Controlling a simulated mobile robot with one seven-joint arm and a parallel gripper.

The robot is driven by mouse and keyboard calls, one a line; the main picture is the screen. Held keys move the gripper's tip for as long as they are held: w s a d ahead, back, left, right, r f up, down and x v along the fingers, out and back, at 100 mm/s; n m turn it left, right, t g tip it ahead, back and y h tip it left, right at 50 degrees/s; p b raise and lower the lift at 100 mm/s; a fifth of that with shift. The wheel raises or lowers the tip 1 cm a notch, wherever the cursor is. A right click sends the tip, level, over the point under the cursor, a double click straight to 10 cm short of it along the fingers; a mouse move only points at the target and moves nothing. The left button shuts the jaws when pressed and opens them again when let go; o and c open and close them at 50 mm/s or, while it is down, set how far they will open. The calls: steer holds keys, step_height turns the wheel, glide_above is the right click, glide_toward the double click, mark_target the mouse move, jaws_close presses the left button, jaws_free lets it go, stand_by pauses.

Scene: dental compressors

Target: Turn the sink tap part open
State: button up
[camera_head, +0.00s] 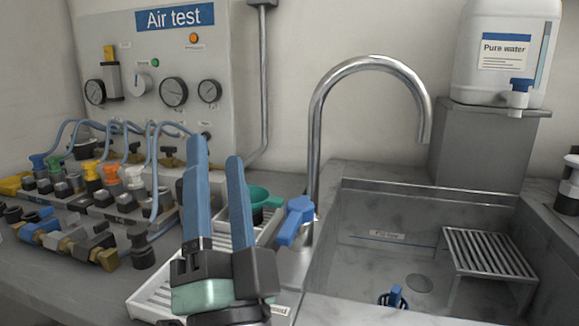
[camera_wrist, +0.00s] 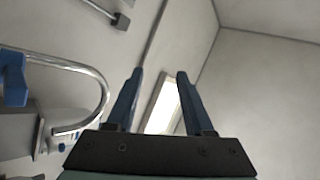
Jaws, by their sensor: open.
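The sink tap is a tall curved metal spout (camera_head: 318,130) behind the left edge of the sink. Its blue lever handle (camera_head: 295,221) sits low on the tap's left side, near the counter. In the wrist view the spout (camera_wrist: 98,82) shows at the left, with a blue part (camera_wrist: 14,80) at the left edge. My gripper (camera_head: 217,150) is open and empty, its two blue fingers pointing up, in front and to the left of the handle in the head view. In the wrist view my gripper (camera_wrist: 158,75) has nothing between its fingers. I see no contact with the tap.
A grey sink (camera_head: 365,268) with a metal rack (camera_head: 487,252) is at the right. A white tray (camera_head: 150,300) and a green cup (camera_head: 262,197) are near my gripper. Valves and hoses (camera_head: 95,190) crowd the left counter. A Pure water container (camera_head: 500,55) stands back right.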

steer(key=r+m+p, duration=0.2)
steer(key=m+g+h+p, duration=0.8)
steer(key=m+h+p, duration=0.3)
steer(key=m+p, duration=1.95)
glide_toward(282, 240)
steer(key=shift+n, duration=0.35)
steer(key=p+x, duration=0.1)
steer(key=x, duration=1.1)
steer(key=shift+w+d+r+p, duration=0.1)
steer(key=shift+w+p, duration=0.25)
steer(key=shift+p, duration=0.05)
jaws_close()
